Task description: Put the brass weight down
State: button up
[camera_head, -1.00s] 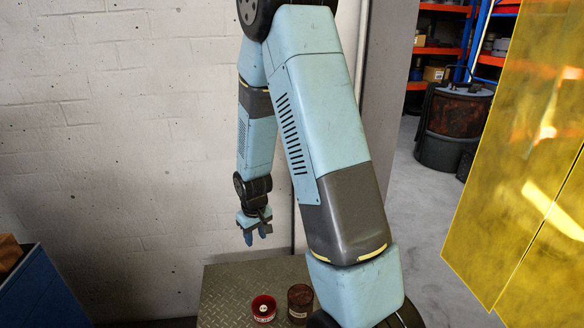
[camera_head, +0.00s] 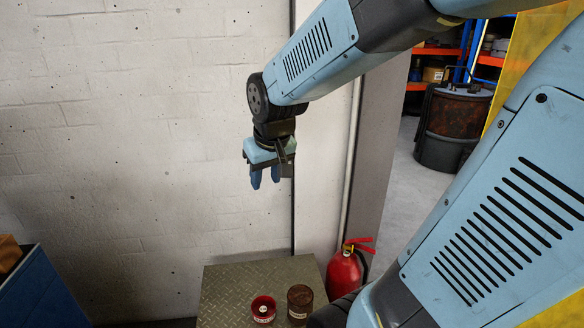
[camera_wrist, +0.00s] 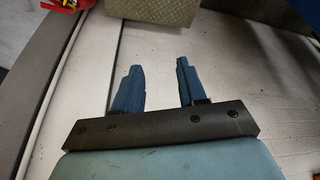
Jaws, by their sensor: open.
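My gripper (camera_head: 265,184) hangs in front of the white wall, above and apart from the metal plate table (camera_head: 228,282). In the wrist view my gripper (camera_wrist: 159,66) shows two blue fingers spread apart with nothing between them. A red round container (camera_head: 263,309) and a brown rusty container (camera_head: 300,304), both with pale labels, stand side by side on the table. The red one has a small pale spot inside. I cannot make out a brass weight in either view.
A red fire extinguisher (camera_head: 344,272) stands right of the table by the wall corner. A blue bin (camera_head: 38,290) is at the lower left. A dark drum (camera_head: 452,125) and shelves stand behind at the right. The table's back part is bare.

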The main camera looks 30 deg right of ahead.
jog(key=s+r+t, duration=0.1)
jog(key=s+r, duration=0.5)
jog(key=s, duration=0.4)
jog(key=shift+s+d+r+m, duration=0.3)
jog(key=shift+d+m, duration=0.1)
dwell(0.5)
